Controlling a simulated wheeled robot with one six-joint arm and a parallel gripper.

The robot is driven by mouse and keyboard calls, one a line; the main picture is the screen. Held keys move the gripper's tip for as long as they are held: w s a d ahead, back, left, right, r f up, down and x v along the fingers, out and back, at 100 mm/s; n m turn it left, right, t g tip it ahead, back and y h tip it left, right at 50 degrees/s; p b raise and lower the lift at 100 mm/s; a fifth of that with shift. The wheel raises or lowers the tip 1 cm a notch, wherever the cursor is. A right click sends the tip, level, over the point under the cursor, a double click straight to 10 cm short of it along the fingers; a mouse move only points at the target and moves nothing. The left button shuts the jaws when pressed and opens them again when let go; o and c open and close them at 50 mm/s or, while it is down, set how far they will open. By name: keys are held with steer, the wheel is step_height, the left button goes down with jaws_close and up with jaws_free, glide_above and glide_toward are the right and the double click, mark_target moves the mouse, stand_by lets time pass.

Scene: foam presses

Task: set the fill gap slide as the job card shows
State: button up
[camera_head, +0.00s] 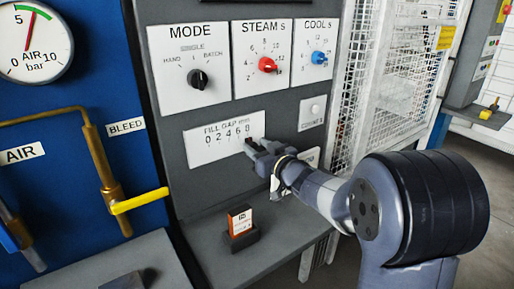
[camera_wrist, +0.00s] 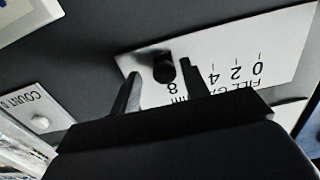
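The fill gap slide's white plate (camera_head: 215,148) is on the grey panel, marked 0 to 8. It shows upside down in the wrist view (camera_wrist: 285,35). Its black slide knob (camera_wrist: 163,68) stands by the 8 mark; the 6 is hidden behind a finger. My gripper (camera_head: 256,148) is at the plate's right end. In the wrist view my gripper (camera_wrist: 156,82) is open, its fingers on either side of the knob, the right-hand one closer. I cannot tell whether it touches. I do not see a readable job card.
An orange and white card-like piece (camera_head: 240,221) sits in a dark holder on the ledge. Above the slide are the MODE knob (camera_head: 198,79), red STEAM knob (camera_head: 267,65) and blue COOL knob (camera_head: 319,58). The COUNT button (camera_head: 315,108) is right of it; a white mesh guard (camera_head: 400,60) stands further right.

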steer(key=shift+s, duration=0.1)
steer(key=b+v, duration=0.1)
steer(key=v, duration=0.9)
steer(key=shift+s+d, duration=0.2)
steer(key=shift+s, duration=0.05)
steer(key=shift+w, duration=0.1)
steer(key=p+x, duration=0.1)
steer(key=x, duration=0.9)
steer(key=shift+w+a, duration=0.25)
steer(key=shift+a, duration=0.1)
steer(key=shift+s+a+f, duration=0.1)
steer(key=shift+a, duration=0.1)
steer(key=shift+s+a, duration=0.1)
steer(key=shift+s, duration=0.05)
